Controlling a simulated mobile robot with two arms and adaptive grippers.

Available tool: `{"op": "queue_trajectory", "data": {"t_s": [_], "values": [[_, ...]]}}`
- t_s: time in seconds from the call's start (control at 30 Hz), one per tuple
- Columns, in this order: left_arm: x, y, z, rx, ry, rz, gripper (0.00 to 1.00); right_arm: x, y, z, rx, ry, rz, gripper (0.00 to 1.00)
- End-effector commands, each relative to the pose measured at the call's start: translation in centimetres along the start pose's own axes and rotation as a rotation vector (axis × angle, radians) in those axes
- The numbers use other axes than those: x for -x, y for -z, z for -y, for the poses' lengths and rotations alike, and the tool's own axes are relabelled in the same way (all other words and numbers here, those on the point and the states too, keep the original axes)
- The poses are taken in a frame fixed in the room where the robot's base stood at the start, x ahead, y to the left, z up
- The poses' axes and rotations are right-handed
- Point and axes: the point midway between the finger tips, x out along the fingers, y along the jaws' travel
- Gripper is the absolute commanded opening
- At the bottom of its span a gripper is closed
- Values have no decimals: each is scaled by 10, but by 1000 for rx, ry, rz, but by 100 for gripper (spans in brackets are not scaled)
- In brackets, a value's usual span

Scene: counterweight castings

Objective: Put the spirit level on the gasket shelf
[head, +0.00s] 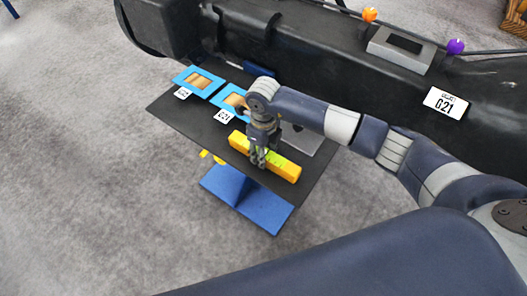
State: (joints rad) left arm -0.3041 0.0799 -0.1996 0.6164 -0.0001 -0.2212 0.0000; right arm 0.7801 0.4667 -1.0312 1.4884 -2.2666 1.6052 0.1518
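The spirit level (285,168) is a yellow bar with a green patch near its middle. It lies on or just above the black tabletop (190,121), near the front edge. My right gripper (258,163) points down over the middle of the level, with its fingers overlapping it. I cannot tell whether the fingers are closed on it. Two blue square frames with tan centres, the left frame (199,81) and the right frame (227,99), lie towards the back of the tabletop. I cannot tell which surface is the gasket shelf. My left gripper is not in view.
A long black casting (320,50) runs behind the table, with a white 021 label (445,103) and a grey box (400,48). An orange ball (370,14) and a purple ball (456,46) sit there. A blue base (262,208) shows below.

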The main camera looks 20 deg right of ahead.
Motion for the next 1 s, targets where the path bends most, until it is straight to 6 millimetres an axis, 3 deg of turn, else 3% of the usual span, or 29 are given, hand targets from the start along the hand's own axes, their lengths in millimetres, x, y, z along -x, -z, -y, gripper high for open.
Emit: {"op": "queue_trajectory", "data": {"t_s": [0.47, 1.0], "values": [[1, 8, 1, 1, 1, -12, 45, 6, 0, 0, 0, 1, 1, 51], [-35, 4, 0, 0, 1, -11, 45, 106, -1, 0, 1, 1, 3, 51]]}}
